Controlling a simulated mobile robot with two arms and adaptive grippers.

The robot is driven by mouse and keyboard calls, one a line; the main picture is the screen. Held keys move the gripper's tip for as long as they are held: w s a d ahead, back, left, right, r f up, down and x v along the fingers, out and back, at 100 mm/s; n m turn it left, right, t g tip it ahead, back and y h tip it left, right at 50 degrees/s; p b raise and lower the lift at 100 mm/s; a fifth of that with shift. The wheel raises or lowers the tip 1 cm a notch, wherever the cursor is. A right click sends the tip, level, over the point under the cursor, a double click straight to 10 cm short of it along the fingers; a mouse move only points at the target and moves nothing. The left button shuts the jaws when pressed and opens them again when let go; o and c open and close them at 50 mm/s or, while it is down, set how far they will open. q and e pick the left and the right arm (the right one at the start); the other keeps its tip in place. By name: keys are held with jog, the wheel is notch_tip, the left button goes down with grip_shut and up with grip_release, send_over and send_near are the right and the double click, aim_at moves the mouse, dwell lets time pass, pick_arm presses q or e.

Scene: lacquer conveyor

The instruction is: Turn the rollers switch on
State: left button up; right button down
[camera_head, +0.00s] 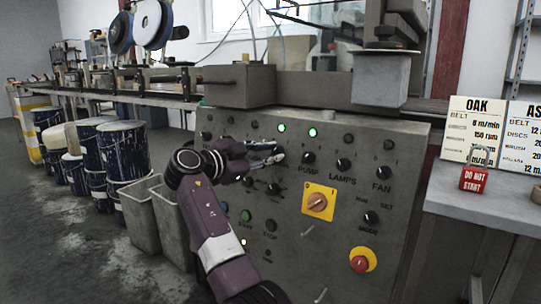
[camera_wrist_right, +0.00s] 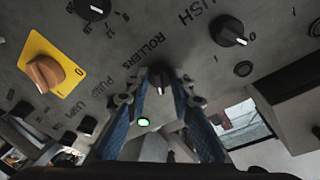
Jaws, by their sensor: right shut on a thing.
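The rollers switch is a dark knob (camera_wrist_right: 160,78) beside the printed word ROLLERS on the grey control panel (camera_head: 330,265). In the right wrist view, my right gripper (camera_wrist_right: 158,92) has its two blue-padded fingers on either side of this knob, shut on it. In the head view, my right gripper (camera_head: 279,157) reaches the panel left of the PUMP knob (camera_head: 308,158) and largely hides the rollers knob. A lit green lamp (camera_wrist_right: 143,122) shows close to the knob in the wrist view. The knob's exact setting is hard to read. My left gripper is out of view.
The LAMPS knob (camera_head: 343,165), FAN knob (camera_head: 382,172), yellow-backed orange rotary switch (camera_head: 317,202) and red stop button (camera_head: 360,260) share the panel. A red padlock (camera_head: 473,179) stands on the right table. Grey bins (camera_head: 140,215) and paint drums (camera_head: 123,150) stand left.

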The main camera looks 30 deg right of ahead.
dwell(0.5)
jog(key=c, duration=1.7)
grip_release()
jog(key=shift+a, duration=0.1)
jog(key=v, duration=1.2)
